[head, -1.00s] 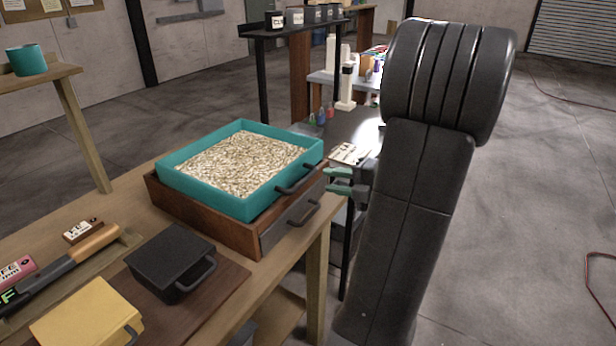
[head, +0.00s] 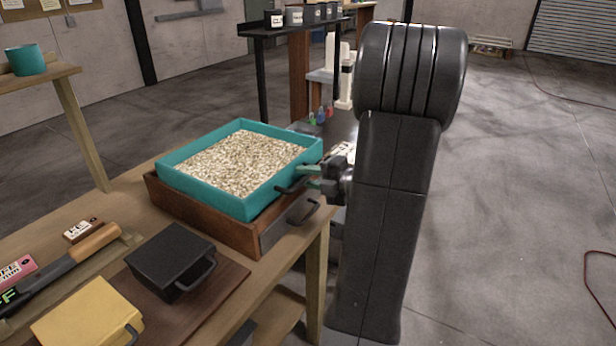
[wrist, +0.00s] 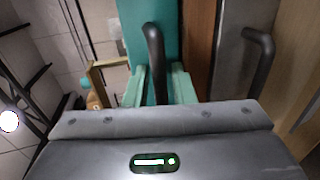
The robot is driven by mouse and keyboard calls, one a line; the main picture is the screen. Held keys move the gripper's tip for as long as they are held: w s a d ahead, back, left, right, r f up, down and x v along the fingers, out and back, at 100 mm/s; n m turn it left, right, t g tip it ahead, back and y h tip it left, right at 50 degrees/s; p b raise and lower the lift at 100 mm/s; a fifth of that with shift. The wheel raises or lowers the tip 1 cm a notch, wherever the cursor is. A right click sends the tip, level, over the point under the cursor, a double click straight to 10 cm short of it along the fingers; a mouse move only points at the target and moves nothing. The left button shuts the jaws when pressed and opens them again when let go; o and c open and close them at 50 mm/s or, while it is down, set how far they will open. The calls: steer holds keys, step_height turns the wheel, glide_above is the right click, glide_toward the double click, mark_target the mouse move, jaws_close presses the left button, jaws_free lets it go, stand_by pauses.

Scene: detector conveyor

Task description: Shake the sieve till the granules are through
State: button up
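The sieve (head: 205,190) is a square teal tray full of pale granules (head: 240,160). It sits on a wooden box with a grey front (head: 205,212) at the table's right edge. The sieve's dark handle (head: 291,185) sticks out on the right; in the wrist view the handle (wrist: 155,55) stands between the fingers. My gripper (head: 303,176) has pale green fingers, apart on either side of the handle. In the wrist view, my gripper (wrist: 162,82) looks open, with a gap beside the handle. Granules under the sieve are hidden.
The box has its own handle (head: 302,211) just below the sieve's. A black box (head: 170,258) and a yellow box (head: 88,312) stand nearer on the wooden table. A dark shelf with several cups (head: 315,18) is behind. Open floor (head: 510,200) lies right.

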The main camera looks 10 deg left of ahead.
mark_target(287, 170)
jaws_close()
steer(key=b+x, duration=0.1)
steer(key=x, duration=0.2)
steer(key=r+b+x, duration=0.1)
steer(key=x, duration=0.1)
steer(key=shift+w+a+b, duration=0.15)
steer(key=shift+a+b, duration=0.2)
steer(key=shift+a, duration=0.15)
steer(key=shift+r, duration=0.1)
steer(key=shift+c, duration=0.2)
jaws_free()
steer(key=o, duration=0.3)
steer(key=shift+a, duration=0.15)
